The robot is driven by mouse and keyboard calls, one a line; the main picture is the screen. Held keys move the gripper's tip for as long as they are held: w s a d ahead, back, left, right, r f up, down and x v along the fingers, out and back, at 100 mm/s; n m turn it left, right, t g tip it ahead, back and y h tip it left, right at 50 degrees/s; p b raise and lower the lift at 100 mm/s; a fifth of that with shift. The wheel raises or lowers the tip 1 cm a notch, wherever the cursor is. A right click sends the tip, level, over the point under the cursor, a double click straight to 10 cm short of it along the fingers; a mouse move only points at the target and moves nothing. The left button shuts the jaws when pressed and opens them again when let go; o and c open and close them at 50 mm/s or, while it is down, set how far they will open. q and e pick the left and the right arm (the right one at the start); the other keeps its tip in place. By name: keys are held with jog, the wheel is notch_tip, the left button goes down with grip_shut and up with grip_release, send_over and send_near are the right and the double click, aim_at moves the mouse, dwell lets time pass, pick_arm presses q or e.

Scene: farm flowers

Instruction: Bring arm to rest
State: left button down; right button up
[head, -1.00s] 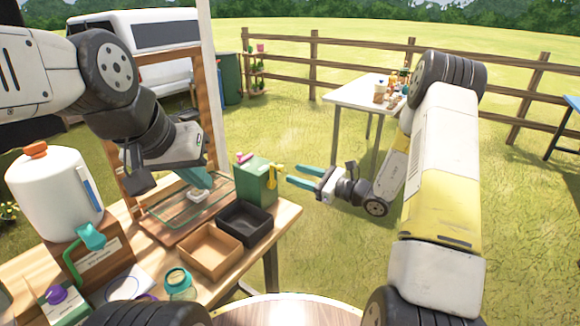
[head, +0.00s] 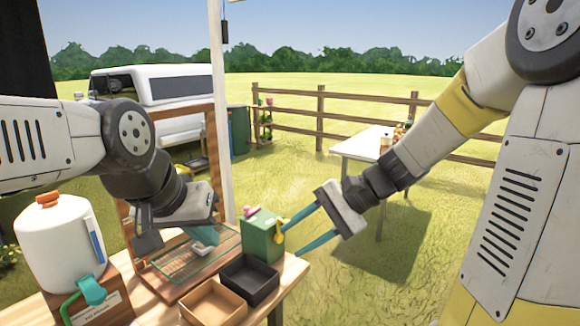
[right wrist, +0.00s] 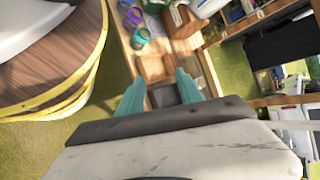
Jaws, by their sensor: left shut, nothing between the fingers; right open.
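My left arm reaches in from the left in the head view. Its gripper (head: 203,234) is shut and empty, low over the wire rack (head: 196,257) on the wooden table (head: 296,268). My right gripper (head: 305,232) is open and empty, with its teal fingers spread apart and pointing left. It is in the air at the right end of the table, close to the green box (head: 262,238); I cannot tell whether it touches it. The right wrist view also shows the right gripper's two teal fingers (right wrist: 160,95) apart with nothing held between them.
A black tray (head: 249,280) and a brown tray (head: 215,304) stand at the table's front. A white jug (head: 60,245) stands at the left. A white table (head: 362,146) and a fence (head: 320,105) are farther back. Open grass lies right of the table.

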jog(key=s+d+r+n+t+h, duration=0.2)
jog(key=s+d+n+t+h, duration=0.1)
jog(key=d, duration=0.3)
jog(key=s+d+r+n+t+h, duration=0.3)
jog(key=s+d+n+h, duration=0.1)
jog(key=s+d+h, duration=0.1)
jog(key=shift+d+r, duration=0.35)
jog(key=shift+d, duration=0.3)
